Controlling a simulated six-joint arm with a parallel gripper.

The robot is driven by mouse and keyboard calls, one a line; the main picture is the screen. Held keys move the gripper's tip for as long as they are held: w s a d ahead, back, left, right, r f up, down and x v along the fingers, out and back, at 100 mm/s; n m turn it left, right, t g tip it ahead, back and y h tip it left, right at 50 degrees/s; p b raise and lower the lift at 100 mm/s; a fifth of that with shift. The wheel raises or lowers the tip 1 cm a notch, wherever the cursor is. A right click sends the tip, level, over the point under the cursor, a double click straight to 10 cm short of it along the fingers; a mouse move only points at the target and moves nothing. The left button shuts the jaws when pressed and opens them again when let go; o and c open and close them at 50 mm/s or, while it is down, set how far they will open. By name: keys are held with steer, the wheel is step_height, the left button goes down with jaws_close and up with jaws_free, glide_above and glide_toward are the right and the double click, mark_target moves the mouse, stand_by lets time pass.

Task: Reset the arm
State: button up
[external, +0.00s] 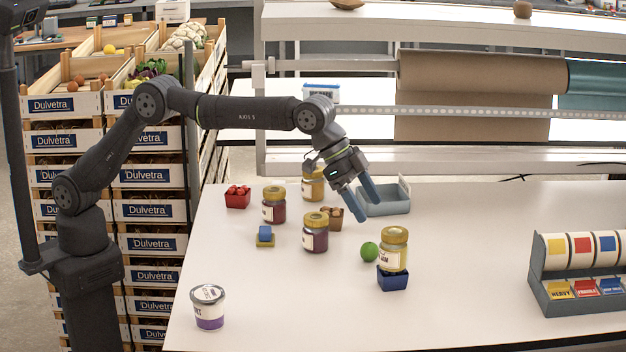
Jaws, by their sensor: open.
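My gripper (364,203) is open, with two blue fingers pointing down above the white table (440,230). Nothing shows between the fingers. My arm reaches over from the left, with its elbow raised and its wrist bent downward. The gripper hangs near a grey tray (388,208), which it partly hides. A jar with a yellow lid (313,187) stands behind and left of the gripper. A brown box (335,216) is on the table to its lower left.
Two dark jars (274,208) (315,237), a red box (238,198), a green ball (369,252), and a jar on a blue box (392,281) surround the gripper area. A white tub (208,308) stands front left. A label rack (580,277) stands right.

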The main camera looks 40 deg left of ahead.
mark_target(390, 245)
steer(key=shift+a+r, duration=0.2)
steer(key=shift+r, duration=0.15)
steer(key=x, duration=1.2)
steer(key=shift+f, duration=0.2)
steer(key=shift+r, duration=0.15)
